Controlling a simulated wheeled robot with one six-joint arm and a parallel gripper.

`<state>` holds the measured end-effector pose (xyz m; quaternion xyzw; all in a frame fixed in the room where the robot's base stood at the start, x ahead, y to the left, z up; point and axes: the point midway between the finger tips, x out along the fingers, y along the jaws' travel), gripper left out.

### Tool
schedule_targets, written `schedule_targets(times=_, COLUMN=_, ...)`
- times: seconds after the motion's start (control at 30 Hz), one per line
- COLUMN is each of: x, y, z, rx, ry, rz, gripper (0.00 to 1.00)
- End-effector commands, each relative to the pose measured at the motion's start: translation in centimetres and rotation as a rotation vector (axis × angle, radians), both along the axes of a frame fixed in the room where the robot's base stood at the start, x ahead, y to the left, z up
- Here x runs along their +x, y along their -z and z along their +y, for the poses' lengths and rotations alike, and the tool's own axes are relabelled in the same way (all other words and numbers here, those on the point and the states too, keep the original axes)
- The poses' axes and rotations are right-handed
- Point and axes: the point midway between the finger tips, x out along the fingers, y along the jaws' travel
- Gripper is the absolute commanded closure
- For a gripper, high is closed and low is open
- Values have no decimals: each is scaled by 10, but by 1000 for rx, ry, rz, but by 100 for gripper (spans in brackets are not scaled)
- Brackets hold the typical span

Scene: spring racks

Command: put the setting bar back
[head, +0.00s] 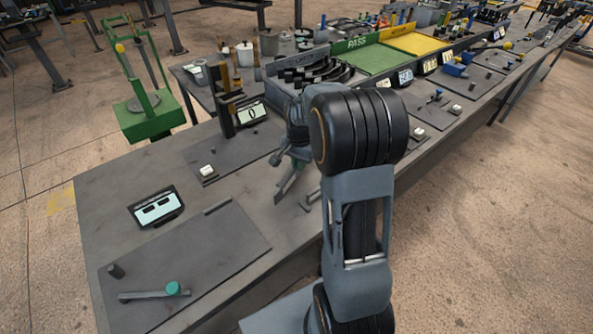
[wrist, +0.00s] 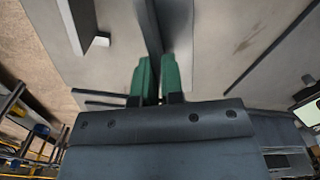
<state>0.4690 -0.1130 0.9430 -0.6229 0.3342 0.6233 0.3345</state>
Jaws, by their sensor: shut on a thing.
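My gripper (head: 298,160) is over the bench, left of my arm's big dark joint, which hides part of it. In the wrist view its green fingers (wrist: 157,82) are closed on a dark grey flat bar (wrist: 150,28), which looks like the setting bar. The bar reaches away from the fingers toward the top of that view. In the head view the bar (head: 289,184) hangs slanted below the gripper, near the bench's right edge. I cannot tell whether its lower end touches the bench.
The bench (head: 100,200) holds a front plate (head: 215,255) with a teal-knobbed lever (head: 172,289), a display (head: 155,206) and a plate with a white button (head: 208,171). Behind stand a gauge display (head: 251,113), dark curved springs (head: 310,75) and a green PASS tray (head: 375,60).

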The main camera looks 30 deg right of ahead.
Motion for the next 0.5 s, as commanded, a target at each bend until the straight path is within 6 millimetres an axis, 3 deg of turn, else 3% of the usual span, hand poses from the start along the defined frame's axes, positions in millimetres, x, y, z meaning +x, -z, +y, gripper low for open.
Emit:
schedule_targets(times=0.17, x=6, y=6, z=3, rx=-1, ry=0, rz=-3, gripper=100)
schedule_targets(times=0.5, x=8, y=39, z=5, rx=-1, ry=1, rz=-3, gripper=100)
